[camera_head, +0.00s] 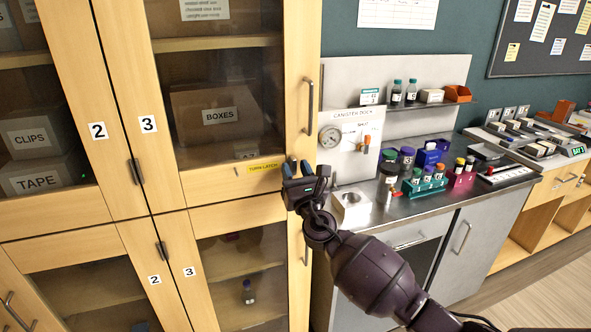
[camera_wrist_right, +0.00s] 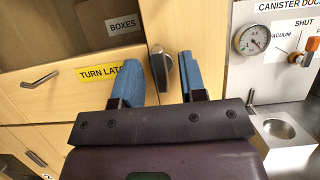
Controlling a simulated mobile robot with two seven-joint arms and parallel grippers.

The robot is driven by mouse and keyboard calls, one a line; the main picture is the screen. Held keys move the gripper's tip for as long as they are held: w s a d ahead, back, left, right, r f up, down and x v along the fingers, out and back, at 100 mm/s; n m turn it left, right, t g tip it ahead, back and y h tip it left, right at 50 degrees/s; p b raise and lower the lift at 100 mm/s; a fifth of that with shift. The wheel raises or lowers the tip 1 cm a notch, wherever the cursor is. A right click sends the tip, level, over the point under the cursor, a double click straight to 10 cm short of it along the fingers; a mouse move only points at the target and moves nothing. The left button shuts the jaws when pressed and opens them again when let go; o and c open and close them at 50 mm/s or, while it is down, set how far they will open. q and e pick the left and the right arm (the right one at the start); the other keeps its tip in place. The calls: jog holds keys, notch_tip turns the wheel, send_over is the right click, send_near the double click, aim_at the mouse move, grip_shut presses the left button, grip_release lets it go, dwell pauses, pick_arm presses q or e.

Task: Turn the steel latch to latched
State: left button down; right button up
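The steel latch (camera_wrist_right: 162,70) is a dark grey metal knob on the light wood cabinet frame, just right of the yellow "TURN LATCH" label (camera_wrist_right: 103,73). In the wrist view it looks upright. My right gripper (camera_wrist_right: 160,62) is open, with one blue finger on each side of the latch; I cannot tell whether they touch it. In the head view my right gripper (camera_head: 296,168) is at the cabinet frame beside the yellow label (camera_head: 265,168) and hides the latch. My left gripper is not in view.
A vertical door handle (camera_head: 309,107) is above my gripper. Right of the cabinet, a steel counter (camera_head: 415,207) holds a canister dock panel with a gauge (camera_head: 329,137), a square block with a round well (camera_head: 351,206), and several vials.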

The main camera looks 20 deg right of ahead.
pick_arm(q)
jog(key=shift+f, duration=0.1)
pick_arm(e)
jog(key=shift+w, duration=0.1)
grip_shut()
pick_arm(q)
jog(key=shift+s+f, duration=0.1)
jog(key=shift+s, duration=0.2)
